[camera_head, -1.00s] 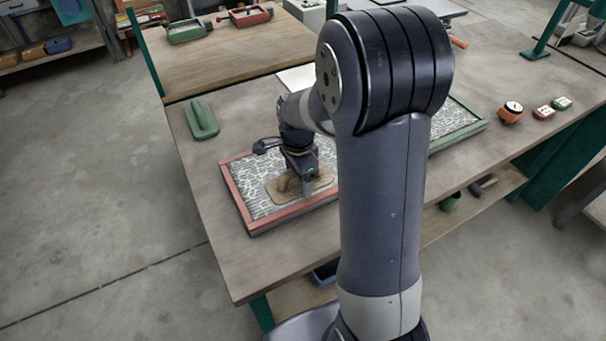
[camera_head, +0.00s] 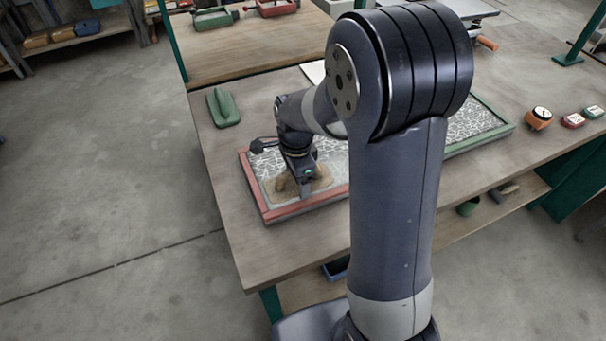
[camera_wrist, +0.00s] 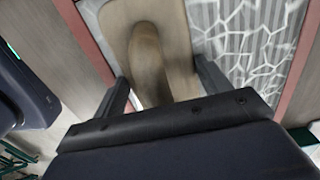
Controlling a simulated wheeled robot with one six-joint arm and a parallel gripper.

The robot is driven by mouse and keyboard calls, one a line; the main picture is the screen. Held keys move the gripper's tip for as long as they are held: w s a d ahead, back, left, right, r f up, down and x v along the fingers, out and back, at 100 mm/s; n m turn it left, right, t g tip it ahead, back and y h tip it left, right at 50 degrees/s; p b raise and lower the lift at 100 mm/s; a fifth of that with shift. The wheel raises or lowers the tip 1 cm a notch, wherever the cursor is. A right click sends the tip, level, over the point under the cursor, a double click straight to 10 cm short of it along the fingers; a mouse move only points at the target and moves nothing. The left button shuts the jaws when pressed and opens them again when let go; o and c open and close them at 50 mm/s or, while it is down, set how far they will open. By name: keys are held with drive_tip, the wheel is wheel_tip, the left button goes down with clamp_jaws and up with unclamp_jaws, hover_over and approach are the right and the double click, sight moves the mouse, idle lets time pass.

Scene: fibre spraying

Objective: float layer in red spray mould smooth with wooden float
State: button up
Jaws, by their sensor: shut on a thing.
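The red spray mould (camera_head: 255,188) lies on the bench, holding a grey layer with a pale web-like fibre pattern. The wooden float (camera_head: 281,188) sits inside it near the front left, flat on the layer as far as I can tell. My gripper (camera_head: 301,178) is over the float, shut on its handle. In the wrist view the float's board (camera_wrist: 181,62) and rounded handle (camera_wrist: 148,58) lie between the fingers of my gripper (camera_wrist: 165,88). A smoother grey patch (camera_head: 268,187) shows beside the float. My arm hides the mould's right end.
A green mould (camera_head: 500,128) lies to the right, partly behind my arm. A green float-shaped tool (camera_head: 223,107) lies at the bench's back left. The bench left of the red mould is clear.

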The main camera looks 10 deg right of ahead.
sight(338, 174)
drive_tip(key=shift+w+d+f+b, duration=0.1)
drive_tip(key=shift+w+d+f, duration=0.15)
drive_tip(key=shift+d, duration=1.2)
drive_tip(key=shift+w+d+f+b, duration=0.1)
drive_tip(key=shift+d+f+b, duration=0.1)
drive_tip(key=shift+d, duration=1.3)
drive_tip(key=shift+w+d+f+b, duration=0.1)
drive_tip(key=shift+w+d+f, duration=0.15)
drive_tip(key=shift+d, duration=1.2)
drive_tip(key=shift+c, duration=0.5)
drive_tip(key=shift+w+d, duration=0.15)
drive_tip(key=shift+d, duration=0.9)
drive_tip(key=shift+r, duration=0.15)
drive_tip(key=shift+w+d+r+p, duration=0.2)
drive_tip(key=shift+r+p, duration=0.35)
drive_tip(key=shift+p, duration=0.2)
wheel_tip(338, 174, up, 6)
drive_tip(key=p, duration=0.4)
drive_tip(key=shift+d+f, duration=0.1)
drive_tip(key=shift+f, duration=0.1)
drive_tip(key=shift+r, duration=0.3)
drive_tip(key=shift+w, duration=0.1)
